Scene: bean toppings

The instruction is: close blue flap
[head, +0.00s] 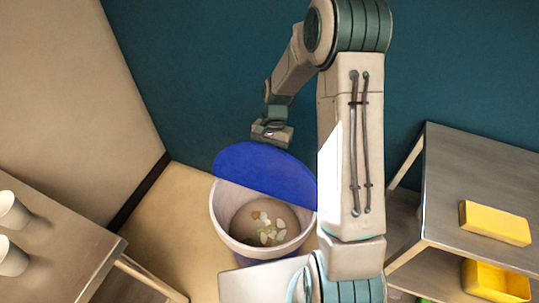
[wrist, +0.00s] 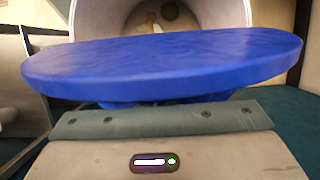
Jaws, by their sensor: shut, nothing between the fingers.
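The blue flap (head: 262,168) is the lid of a round white bin (head: 226,212) and stands open, tilted up at the bin's far side. The bin's mouth is uncovered, with pale and brown scraps inside. My gripper (head: 271,136) is behind and just above the flap's upper edge, near the teal wall. It is shut and empty. In the wrist view the flap (wrist: 165,62) spans the picture just ahead of my gripper, with the bin's rim beyond it. Whether they touch cannot be told; the fingertips are not clear there.
A metal table with white cups (head: 12,210) stands at the left. A metal shelf (head: 470,165) at the right holds a yellow block (head: 494,222) and a yellow container (head: 495,283). The teal wall is close behind the bin.

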